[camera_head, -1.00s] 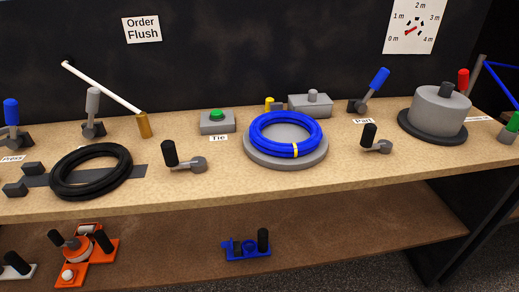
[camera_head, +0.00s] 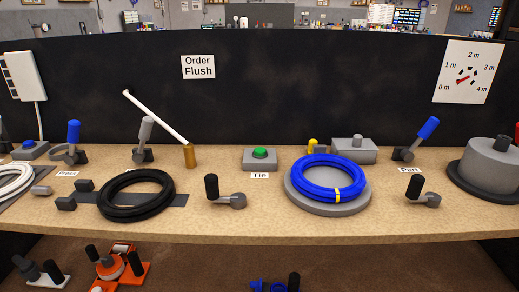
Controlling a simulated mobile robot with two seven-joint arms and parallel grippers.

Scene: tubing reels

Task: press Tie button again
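The Tie button is a green button (camera_head: 260,153) on a grey box (camera_head: 260,164), on the bench in the middle of the head view. The "Tie" label (camera_head: 260,175) is at its front. Right of it, a coil of blue tubing (camera_head: 313,189) lies on a round grey turntable (camera_head: 296,202). One yellow band (camera_head: 337,195) goes around the coil at its front. Neither of my grippers is in view.
A black crank handle (camera_head: 212,188) stands in front of the button, to the left. A black coil (camera_head: 118,208) lies farther left. A white slanted lever (camera_head: 155,117) and a grey box (camera_head: 355,150) stand at the back. The bench front is clear.

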